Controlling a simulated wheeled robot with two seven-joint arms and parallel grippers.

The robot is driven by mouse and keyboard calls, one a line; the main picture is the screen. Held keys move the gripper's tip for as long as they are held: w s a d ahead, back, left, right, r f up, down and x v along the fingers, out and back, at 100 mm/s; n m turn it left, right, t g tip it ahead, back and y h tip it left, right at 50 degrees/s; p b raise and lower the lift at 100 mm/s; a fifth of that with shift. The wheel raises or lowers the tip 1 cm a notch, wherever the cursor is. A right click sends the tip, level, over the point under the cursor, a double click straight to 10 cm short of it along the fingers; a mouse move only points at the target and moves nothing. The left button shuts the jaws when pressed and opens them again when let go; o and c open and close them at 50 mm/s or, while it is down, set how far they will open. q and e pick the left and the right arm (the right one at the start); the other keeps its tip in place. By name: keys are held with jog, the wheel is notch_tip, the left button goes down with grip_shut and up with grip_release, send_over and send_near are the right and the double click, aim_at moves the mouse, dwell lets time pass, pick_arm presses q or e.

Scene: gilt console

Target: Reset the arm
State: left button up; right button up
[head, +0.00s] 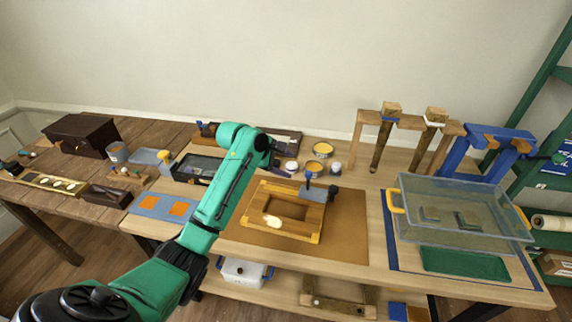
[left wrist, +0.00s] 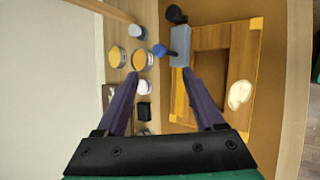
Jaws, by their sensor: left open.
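My left arm (head: 215,205) is teal and reaches up over the middle of the table from the lower left. My left gripper (left wrist: 161,73) shows in the left wrist view with its two dark purple fingers spread wide and nothing held between them. A grey block tool with a black knob and a blue part (left wrist: 180,45) lies on the wooden frame (left wrist: 250,60), just beyond the fingertips in that picture. The tool (head: 318,191) also shows in the head view. My right gripper is not in view.
The wooden frame sits on a brown mat (head: 345,225) with a pale patch on its front left. Small tins (head: 322,150) stand behind. A clear bin (head: 460,215) with yellow handles is at right, before wooden posts and a blue stand (head: 470,160). Bare mat lies right of the frame.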

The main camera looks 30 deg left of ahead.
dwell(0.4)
pick_arm(q)
jog(key=s+d+f+m+g+y, duration=0.1)
jog(key=s+d+f+m+g, duration=0.15)
jog(key=s+f+m, duration=0.45)
jog(key=s+d+f+m+g+y, duration=0.1)
jog(key=s+f+m+y, duration=0.15)
jog(key=s+m, duration=0.7)
jog(key=s+d+f+m+g+y, duration=0.1)
jog(key=s+f+m, duration=0.3)
jog(key=s, duration=1)
notch_tip(320, 180, down, 22)
jog(key=m+b, duration=0.2)
jog(key=s+a+f+g+b, duration=0.1)
jog(key=s+a+f+g, duration=0.1)
jog(key=s+f, duration=1.6)
jog(key=shift+s+a+f+b, duration=0.15)
jog(key=shift+a+b, duration=0.2)
jog(key=shift+a, duration=0.25)
